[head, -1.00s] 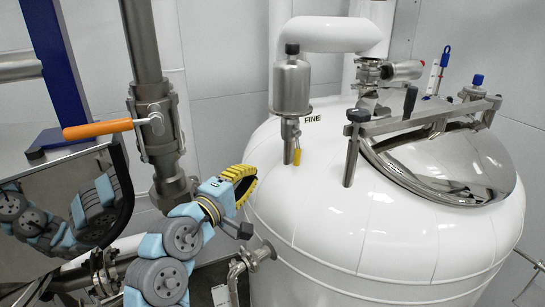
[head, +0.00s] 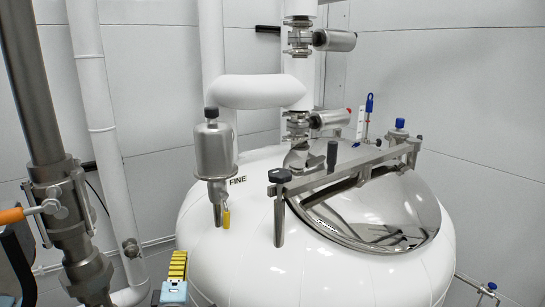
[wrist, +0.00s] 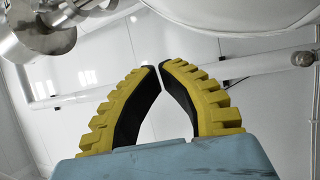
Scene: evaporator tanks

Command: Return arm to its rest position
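My gripper (head: 177,264) shows only in part at the bottom edge of the head view, left of the white tank (head: 330,277). Its yellow ribbed fingers point up and its light blue body is cut off below. In the wrist view my gripper (wrist: 160,67) has both fingers curved inward, with tips almost meeting and only a sliver between them. Nothing is held between the fingers. The rest of my arm is out of the head view.
A steel pipe with an orange-handled valve (head: 12,215) stands at the left. On the tank are a steel canister (head: 215,149), a round mirror-like lid (head: 385,210) and a clamp bar (head: 340,172). White pipes (head: 260,92) rise behind it. A grey wall closes the back.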

